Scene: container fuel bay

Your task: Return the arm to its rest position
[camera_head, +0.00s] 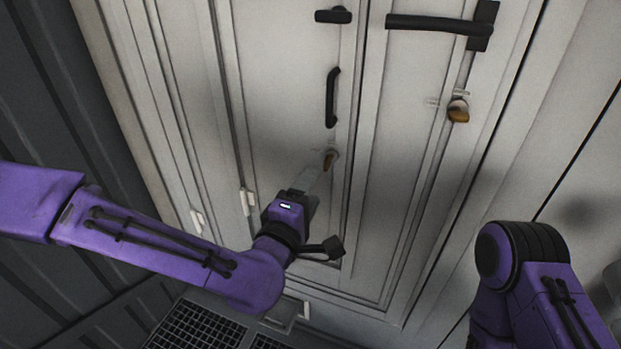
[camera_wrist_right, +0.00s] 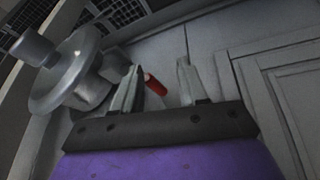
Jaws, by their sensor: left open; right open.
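My left arm is purple and comes in from the left in the head view. Its gripper (camera_head: 318,172) is at the cabinet door, close to a small brown knob (camera_head: 330,159); whether it touches the knob I cannot tell. My right arm shows at the lower right of the head view, its gripper outside that picture. In the right wrist view my right gripper (camera_wrist_right: 160,75) is open, its two grey fingers apart. A red rod-like thing (camera_wrist_right: 155,84) shows between the fingers, seemingly beyond them; nothing appears held.
The pale cabinet (camera_head: 290,60) has black handles (camera_head: 332,97) and a second brown knob (camera_head: 458,110). A grey handwheel (camera_wrist_right: 72,65) stands close left of my right gripper in the right wrist view. A dark grating (camera_head: 195,328) lies at the bottom.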

